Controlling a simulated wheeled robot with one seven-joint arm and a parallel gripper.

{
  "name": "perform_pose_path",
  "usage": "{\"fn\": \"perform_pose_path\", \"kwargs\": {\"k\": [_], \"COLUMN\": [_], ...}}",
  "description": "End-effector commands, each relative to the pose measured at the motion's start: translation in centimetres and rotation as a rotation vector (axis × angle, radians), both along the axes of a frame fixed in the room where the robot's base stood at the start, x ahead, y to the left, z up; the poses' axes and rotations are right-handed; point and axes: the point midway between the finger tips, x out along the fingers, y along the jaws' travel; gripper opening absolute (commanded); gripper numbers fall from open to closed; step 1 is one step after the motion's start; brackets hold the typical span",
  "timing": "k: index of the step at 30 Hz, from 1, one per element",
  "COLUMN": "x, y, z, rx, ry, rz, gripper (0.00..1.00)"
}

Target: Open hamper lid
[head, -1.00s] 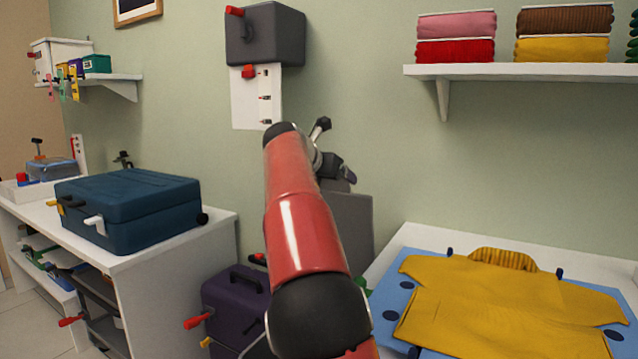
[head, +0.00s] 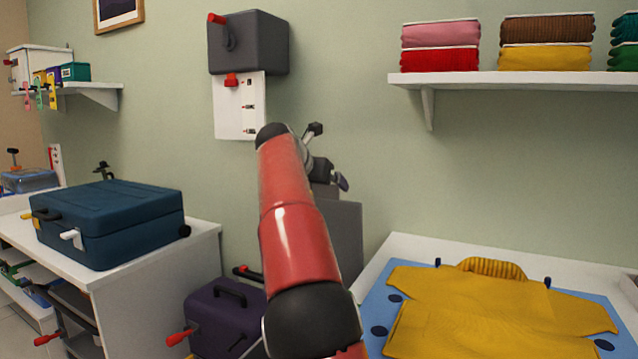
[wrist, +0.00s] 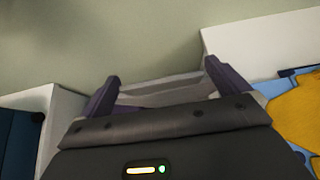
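My gripper (head: 326,178) is partly hidden behind my red arm in the head view. In the wrist view my gripper (wrist: 162,75) has its two dark purple fingers spread apart, with nothing seen held between them. A grey upright panel (head: 348,235) stands against the wall between the two white furniture pieces; it may be part of the hamper, but my arm hides what is below it. In the wrist view a grey edged surface (wrist: 165,88) shows beyond and between the fingers. I cannot tell whether the fingers touch it.
A purple case (head: 220,312) with a black handle and red levers sits low at left. A blue case (head: 115,225) lies on the left white bench (head: 150,262). A yellow garment (head: 500,310) lies on a blue board at right. A dark wall box (head: 250,45) hangs above.

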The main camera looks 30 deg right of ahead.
Motion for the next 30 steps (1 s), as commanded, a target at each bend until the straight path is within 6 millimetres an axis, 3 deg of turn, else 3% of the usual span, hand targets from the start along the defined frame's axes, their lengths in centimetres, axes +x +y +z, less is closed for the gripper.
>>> {"fn": "perform_pose_path", "kwargs": {"k": [5, 18, 30], "x": [-0.3, -3.5, -3.9], "y": [0.6, 5.0, 5.4], "z": [0.4, 3.8, 4.1], "rx": [0.001, 0.001, 0.000], "ry": [-0.003, -0.001, 0.000], "rz": [0.002, 0.002, 0.000], "gripper": [1.00, 1.00, 1.00]}}
